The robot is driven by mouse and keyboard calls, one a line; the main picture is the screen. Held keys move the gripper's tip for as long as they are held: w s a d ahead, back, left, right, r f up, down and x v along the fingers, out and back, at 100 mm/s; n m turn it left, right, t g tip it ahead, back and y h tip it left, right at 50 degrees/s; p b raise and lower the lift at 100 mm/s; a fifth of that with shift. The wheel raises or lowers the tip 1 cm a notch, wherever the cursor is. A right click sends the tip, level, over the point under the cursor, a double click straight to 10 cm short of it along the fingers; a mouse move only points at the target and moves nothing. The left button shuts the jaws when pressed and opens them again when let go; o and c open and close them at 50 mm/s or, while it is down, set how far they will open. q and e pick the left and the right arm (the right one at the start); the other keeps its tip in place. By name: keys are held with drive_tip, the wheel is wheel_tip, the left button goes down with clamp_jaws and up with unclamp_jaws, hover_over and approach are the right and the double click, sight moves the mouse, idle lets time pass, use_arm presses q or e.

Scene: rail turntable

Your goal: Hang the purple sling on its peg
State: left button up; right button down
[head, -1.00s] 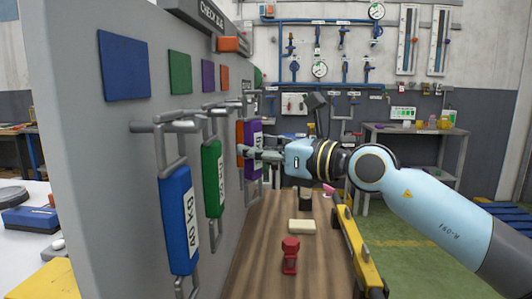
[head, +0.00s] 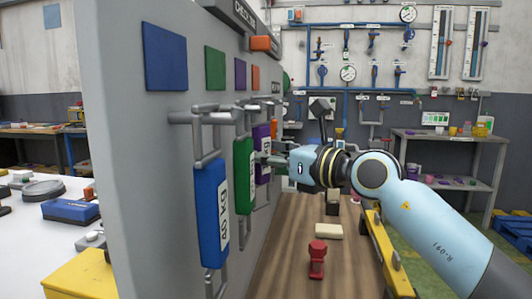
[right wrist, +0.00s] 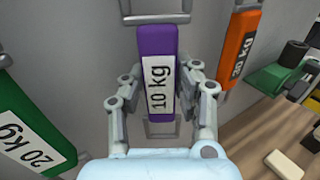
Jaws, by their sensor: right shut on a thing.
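The purple sling (head: 261,134) is a block with a white 10 kg label and a grey wire loop at each end. It is upright close to the grey board, and it also shows in the right wrist view (right wrist: 157,42). My right gripper (head: 265,159) is shut on it, one finger on each side, as the right wrist view (right wrist: 159,84) shows. The purple square (head: 240,73) is on the board above. Pegs stick out below the colored squares; the purple sling's peg is mostly hidden, and I cannot tell whether the upper loop is on it. My left gripper is out of view.
A blue sling (head: 209,205) and a green sling (head: 240,165) hang on pegs to the left. An orange 30 kg sling (right wrist: 238,48) hangs close on the other side. A wooden bench (head: 285,262) below carries a red part (head: 317,258) and a pale block (head: 329,231).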

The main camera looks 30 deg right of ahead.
idle(0.4)
drive_tip(key=c, duration=0.9)
unclamp_jaws()
drive_tip(key=shift+s+d, duration=0.15)
drive_tip(key=shift+s, duration=0.05)
drive_tip(key=v, duration=0.7)
drive_tip(key=shift+s, duration=0.1)
